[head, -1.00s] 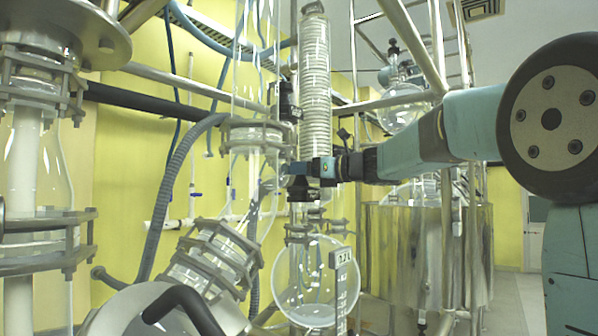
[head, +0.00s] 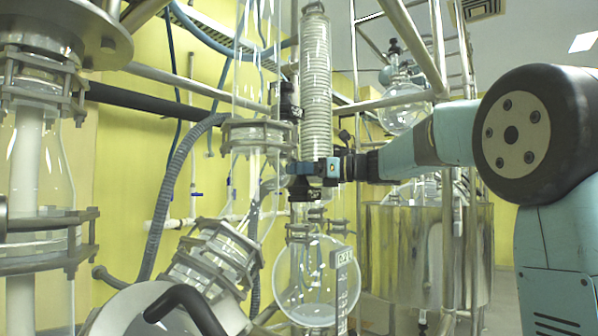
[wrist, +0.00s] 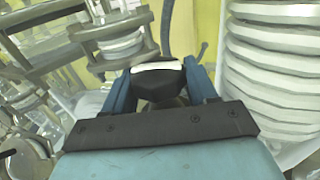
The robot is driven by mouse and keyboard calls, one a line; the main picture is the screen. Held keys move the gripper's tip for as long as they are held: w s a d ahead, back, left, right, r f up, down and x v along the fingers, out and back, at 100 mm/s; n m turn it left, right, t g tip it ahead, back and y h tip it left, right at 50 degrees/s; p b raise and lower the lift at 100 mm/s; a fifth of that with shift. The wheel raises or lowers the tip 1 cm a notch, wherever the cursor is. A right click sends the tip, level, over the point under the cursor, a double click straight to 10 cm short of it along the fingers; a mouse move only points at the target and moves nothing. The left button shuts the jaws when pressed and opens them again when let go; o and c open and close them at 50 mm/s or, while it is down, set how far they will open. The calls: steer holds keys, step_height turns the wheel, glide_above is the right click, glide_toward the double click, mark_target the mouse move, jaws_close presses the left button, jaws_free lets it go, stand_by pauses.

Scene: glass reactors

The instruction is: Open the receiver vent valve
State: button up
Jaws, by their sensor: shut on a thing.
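My gripper (head: 308,172) is at the middle of the head view, reaching in from the right, above the round glass receiver flask (head: 317,283). In the wrist view its two blue fingers (wrist: 160,88) stand on either side of a dark valve handle (wrist: 158,73) with a pale strip along its top. The gripper is shut on this handle. In the head view the handle is mostly hidden by the fingers, and its exact angle cannot be told.
A coiled glass condenser (head: 315,85) rises right behind the gripper, close on its right in the wrist view (wrist: 275,75). Clamped glass flanges (head: 257,133) stand to the left. A steel vessel (head: 415,250) and metal frame poles are at the right.

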steer(key=shift+w+d+n+g, duration=0.1)
steer(key=shift+n+g, duration=0.3)
steer(key=shift+g, duration=0.2)
steer(key=o, duration=0.9)
steer(key=shift+o, duration=0.2)
steer(key=shift+d, duration=0.1)
steer(key=v, duration=1.3)
steer(key=shift+d+f, duration=0.25)
steer(key=shift+d, duration=0.05)
